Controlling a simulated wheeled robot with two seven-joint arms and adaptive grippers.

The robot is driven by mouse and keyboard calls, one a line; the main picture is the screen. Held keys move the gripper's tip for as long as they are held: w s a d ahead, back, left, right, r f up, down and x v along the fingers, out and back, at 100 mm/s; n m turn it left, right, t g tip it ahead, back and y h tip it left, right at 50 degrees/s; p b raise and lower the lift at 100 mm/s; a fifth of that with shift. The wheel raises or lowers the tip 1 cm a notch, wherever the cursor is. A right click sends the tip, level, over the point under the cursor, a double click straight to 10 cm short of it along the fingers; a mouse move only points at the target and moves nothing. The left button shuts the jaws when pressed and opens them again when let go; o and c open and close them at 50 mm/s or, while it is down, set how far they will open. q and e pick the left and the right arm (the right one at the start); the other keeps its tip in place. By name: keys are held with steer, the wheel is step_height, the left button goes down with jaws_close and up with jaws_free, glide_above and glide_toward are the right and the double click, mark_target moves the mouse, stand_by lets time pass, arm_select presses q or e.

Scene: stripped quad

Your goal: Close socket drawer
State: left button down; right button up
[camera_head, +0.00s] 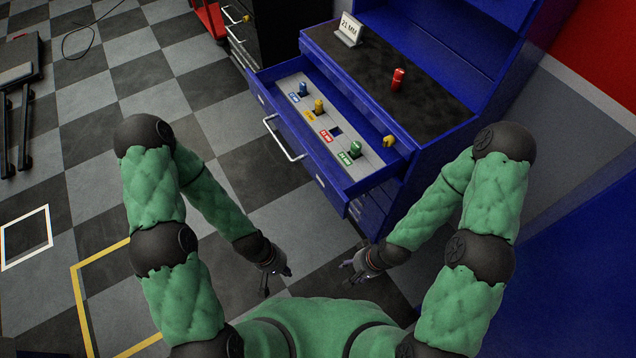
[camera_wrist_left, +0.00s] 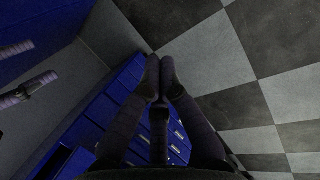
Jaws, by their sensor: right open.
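The socket drawer (camera_head: 330,181) is pulled out of the blue cabinet (camera_head: 437,108). Its tray (camera_head: 317,108) holds a blue socket (camera_head: 303,89), a yellow socket (camera_head: 319,106) and a green socket (camera_head: 355,149). A square slot by the red label is empty. The drawer's handle (camera_head: 284,140) is a silver bar on its front. A red socket (camera_head: 398,79) stands on the cabinet's dark top. My left gripper (camera_head: 284,272) is low, apart from the drawer front; its fingertips look close together in the left wrist view (camera_wrist_left: 160,66). My right gripper (camera_head: 350,268) is open and empty below the drawer's near end.
A sign reading 21 MM (camera_head: 348,30) stands on the cabinet top. A yellow piece (camera_head: 389,141) sits at the cabinet edge beside the drawer. A black cabinet (camera_head: 285,32) adjoins at the back. The checkered floor (camera_head: 230,130) in front of the drawer is clear.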

arm_select(q)
steer(key=f+n+g, duration=0.1)
steer(key=n+t+h+b, duration=0.9)
steer(key=n+t+h, duration=0.25)
steer(key=n, duration=0.85)
glide_toward(313, 170)
steer(key=b+x, duration=0.4)
steer(key=x, duration=0.3)
steer(key=shift+w+f+b, duration=0.1)
steer(key=shift+f+b, duration=0.05)
steer(key=shift+b, duration=0.2)
